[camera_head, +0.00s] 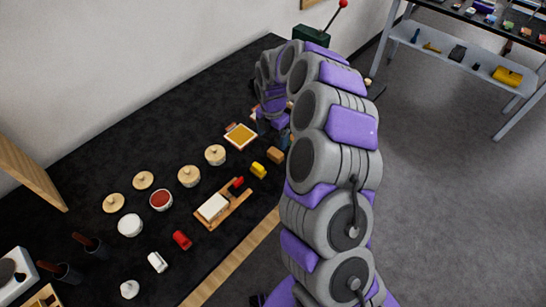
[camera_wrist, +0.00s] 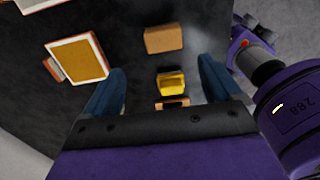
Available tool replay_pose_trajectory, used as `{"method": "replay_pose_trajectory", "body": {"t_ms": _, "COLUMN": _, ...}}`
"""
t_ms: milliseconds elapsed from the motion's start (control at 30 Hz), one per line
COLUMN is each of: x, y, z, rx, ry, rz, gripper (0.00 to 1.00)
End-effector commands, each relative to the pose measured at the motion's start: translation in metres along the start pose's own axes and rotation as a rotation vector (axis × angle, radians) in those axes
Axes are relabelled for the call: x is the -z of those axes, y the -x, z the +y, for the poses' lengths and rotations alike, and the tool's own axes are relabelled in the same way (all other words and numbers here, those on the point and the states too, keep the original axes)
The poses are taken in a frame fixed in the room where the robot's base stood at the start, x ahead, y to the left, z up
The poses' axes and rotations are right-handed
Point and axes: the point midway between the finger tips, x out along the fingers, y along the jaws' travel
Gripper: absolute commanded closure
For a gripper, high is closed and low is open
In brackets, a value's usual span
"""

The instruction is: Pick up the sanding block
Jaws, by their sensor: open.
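A plain tan block (camera_wrist: 163,39), which looks like the sanding block, lies on the black table. In the head view it is the small orange-brown block (camera_head: 275,155) just left of my arm. My gripper (camera_wrist: 160,66) is open and empty above the table, its blue fingers spread wide. In the wrist view the tan block sits just beyond the fingertips, and a small yellow object (camera_wrist: 171,83) shows between the fingers. My gripper (camera_head: 281,130) is partly hidden by my arm in the head view. I cannot tell its exact height.
A gold panel with a pale border (camera_head: 240,136) lies left of the tan block. A wooden board (camera_head: 233,207) with a white block and a red item lies nearer. Several lidded pots stand further left. A wall borders the back; shelves (camera_head: 475,60) stand at right.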

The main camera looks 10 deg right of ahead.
Motion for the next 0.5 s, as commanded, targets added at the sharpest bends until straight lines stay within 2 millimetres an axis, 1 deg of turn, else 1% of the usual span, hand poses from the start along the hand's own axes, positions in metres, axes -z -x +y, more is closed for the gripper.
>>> {"method": "replay_pose_trajectory", "body": {"t_ms": 33, "x": 0.000, "y": -0.013, "z": -0.001, "rx": 0.003, "ry": -0.001, "rz": 0.004, "gripper": 0.08}}
{"method": "replay_pose_trajectory", "body": {"t_ms": 100, "x": -0.002, "y": -0.026, "z": -0.002, "rx": 0.000, "ry": -0.001, "rz": 0.003, "gripper": 0.08}}
{"method": "replay_pose_trajectory", "body": {"t_ms": 200, "x": -0.004, "y": -0.040, "z": -0.003, "rx": -0.002, "ry": 0.000, "rz": 0.004, "gripper": 0.08}}
{"method": "replay_pose_trajectory", "body": {"t_ms": 367, "x": -0.002, "y": -0.048, "z": -0.002, "rx": -0.003, "ry": -0.001, "rz": 0.003, "gripper": 0.08}}
{"method": "replay_pose_trajectory", "body": {"t_ms": 500, "x": 0.000, "y": -0.062, "z": -0.001, "rx": 0.000, "ry": 0.000, "rz": 0.002, "gripper": 0.08}}
